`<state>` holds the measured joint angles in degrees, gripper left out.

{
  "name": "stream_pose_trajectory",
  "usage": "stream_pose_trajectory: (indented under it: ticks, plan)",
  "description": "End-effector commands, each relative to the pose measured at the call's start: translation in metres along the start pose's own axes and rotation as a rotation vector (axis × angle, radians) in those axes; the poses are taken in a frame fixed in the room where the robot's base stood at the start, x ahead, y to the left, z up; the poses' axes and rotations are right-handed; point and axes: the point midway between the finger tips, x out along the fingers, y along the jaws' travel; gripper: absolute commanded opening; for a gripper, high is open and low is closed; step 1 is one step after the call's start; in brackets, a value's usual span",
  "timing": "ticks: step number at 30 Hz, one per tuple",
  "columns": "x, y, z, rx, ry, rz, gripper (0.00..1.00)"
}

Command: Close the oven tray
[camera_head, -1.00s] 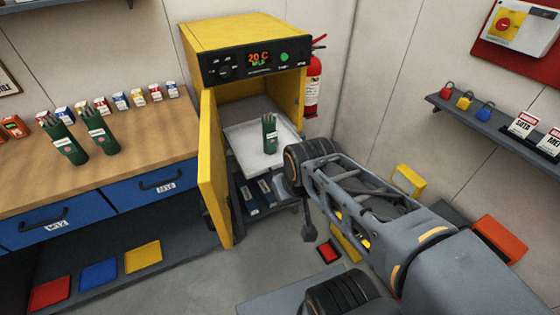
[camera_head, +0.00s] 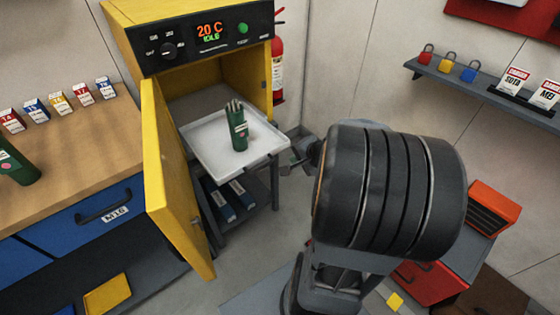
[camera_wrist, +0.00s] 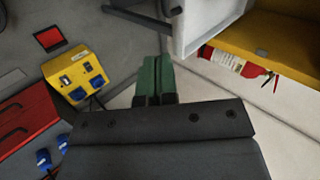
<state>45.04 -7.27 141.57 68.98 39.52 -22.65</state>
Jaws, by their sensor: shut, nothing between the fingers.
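The white oven tray (camera_head: 210,150) sticks out of the yellow oven (camera_head: 128,14), whose door (camera_head: 170,180) stands open to the left. A green holder of rods (camera_head: 238,128) stands upright on the tray. My gripper (camera_head: 288,160) is by the tray's front right corner, partly hidden behind my thick wrist link; I cannot tell if it touches the tray. In the wrist view its green fingers (camera_wrist: 152,78) are together with nothing between them, and a light tray edge (camera_wrist: 188,30) is just beyond, to the upper right.
A red fire extinguisher (camera_head: 280,70) stands right of the oven. The workbench (camera_head: 90,150) with blue drawers is on the left. A yellow socket box (camera_wrist: 75,72) and a red case (camera_wrist: 25,115) are on the left in the wrist view. Grey floor shows below the tray.

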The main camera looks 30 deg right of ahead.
Motion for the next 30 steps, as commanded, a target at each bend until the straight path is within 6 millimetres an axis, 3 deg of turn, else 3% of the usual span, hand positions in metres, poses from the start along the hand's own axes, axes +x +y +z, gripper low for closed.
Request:
stream_pose_trajectory:
  ticks: [1, 6, 21, 30]
  plan:
    - [0.004, 0.009, -0.010, 0.045, 0.026, -0.010, 0.00]
    - [0.017, 0.016, -0.023, 0.102, 0.061, -0.028, 0.00]
    - [0.107, 0.014, -0.028, 0.102, 0.060, -0.026, 0.00]
    - [0.125, -0.013, -0.033, 0.101, 0.063, -0.029, 0.00]
